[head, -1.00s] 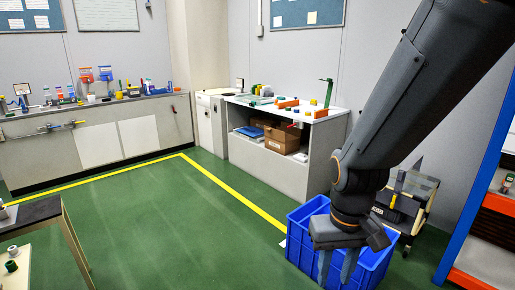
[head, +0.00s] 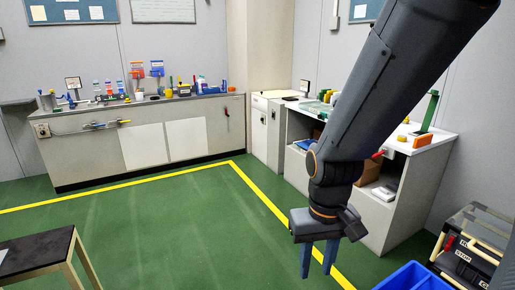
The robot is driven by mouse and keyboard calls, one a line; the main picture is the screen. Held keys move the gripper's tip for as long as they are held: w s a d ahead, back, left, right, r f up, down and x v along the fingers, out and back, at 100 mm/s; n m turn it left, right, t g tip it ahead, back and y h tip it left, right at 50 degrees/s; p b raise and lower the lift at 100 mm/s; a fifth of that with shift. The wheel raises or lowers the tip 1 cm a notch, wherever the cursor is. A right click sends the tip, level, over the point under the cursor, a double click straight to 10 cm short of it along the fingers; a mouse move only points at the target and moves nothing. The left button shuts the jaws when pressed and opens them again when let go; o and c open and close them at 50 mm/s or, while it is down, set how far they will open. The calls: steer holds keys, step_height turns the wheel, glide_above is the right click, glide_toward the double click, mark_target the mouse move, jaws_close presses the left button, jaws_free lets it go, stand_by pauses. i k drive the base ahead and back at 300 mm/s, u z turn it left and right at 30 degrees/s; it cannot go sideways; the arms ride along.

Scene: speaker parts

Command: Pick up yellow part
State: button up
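Small yellow parts stand on the white-topped bench (head: 436,151) at the right in the head view. One low yellow part (head: 402,138) is beside an orange block (head: 422,140), and another yellow piece (head: 333,97) is farther back. I cannot tell which one the task means. My gripper (head: 318,272) points down in front of the bench, over the green floor. Its two fingers are apart with nothing visible between them. My arm hides part of the bench top.
A blue crate (head: 412,280) is on the floor at the bottom right, by a dark cart (head: 470,240). A dark table (head: 38,252) is at the lower left. A long counter (head: 100,155) with several items lines the back wall. The middle floor is clear.

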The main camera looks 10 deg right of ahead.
mark_target(401, 137)
steer(key=i, duration=1.9)
steer(key=z, duration=0.85)
steer(key=i, duration=1.55)
steer(key=z, duration=1.2)
steer(key=i, duration=0.75)
steer(key=z, duration=0.3)
